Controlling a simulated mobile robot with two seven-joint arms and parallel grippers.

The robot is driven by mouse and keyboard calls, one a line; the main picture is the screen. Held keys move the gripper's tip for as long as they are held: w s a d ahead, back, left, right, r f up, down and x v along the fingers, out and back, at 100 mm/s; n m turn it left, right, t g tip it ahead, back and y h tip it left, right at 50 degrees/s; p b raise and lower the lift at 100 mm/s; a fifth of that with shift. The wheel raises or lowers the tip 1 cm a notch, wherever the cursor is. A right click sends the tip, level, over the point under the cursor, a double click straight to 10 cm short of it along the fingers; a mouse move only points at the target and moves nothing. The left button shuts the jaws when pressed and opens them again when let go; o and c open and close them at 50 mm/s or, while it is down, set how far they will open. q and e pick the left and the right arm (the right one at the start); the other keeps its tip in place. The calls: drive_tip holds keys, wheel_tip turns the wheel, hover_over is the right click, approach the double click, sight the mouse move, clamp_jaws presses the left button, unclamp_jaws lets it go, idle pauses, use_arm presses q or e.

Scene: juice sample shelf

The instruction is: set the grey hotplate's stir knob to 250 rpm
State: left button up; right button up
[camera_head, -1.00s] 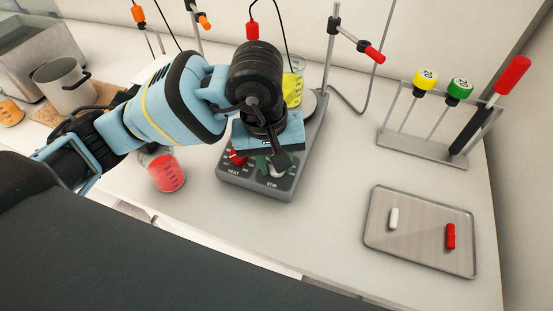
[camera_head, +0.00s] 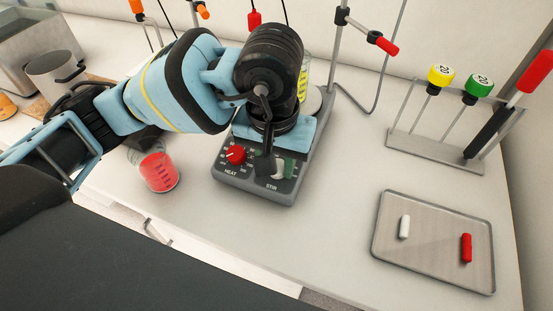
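The grey hotplate (camera_head: 232,182) stands on the bench with its control panel facing me. Its red heat knob (camera_head: 236,155) is in plain view on the left of the panel. The stir knob (camera_head: 279,169) is on the right, pale and partly hidden by my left gripper. My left gripper (camera_head: 274,167) points down at the stir knob from above, with a dark finger and a green part beside the knob. I cannot tell whether its fingers are closed on the knob. The stir scale is mostly covered. My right gripper is out of view.
A beaker of red liquid (camera_head: 159,172) stands just left of the hotplate. A beaker with yellow marks (camera_head: 303,80) is behind my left wrist. At right are a metal tray (camera_head: 432,272) with white and red bars and a rack (camera_head: 430,148) with yellow and green tops.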

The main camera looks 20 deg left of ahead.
use_arm(q)
drive_tip(key=o, duration=1)
drive_tip(key=shift+c, duration=0.2)
wheel_tip(320, 180, up, 8)
drive_tip(key=shift+s+f, duration=0.1)
drive_tip(key=shift+s, duration=0.05)
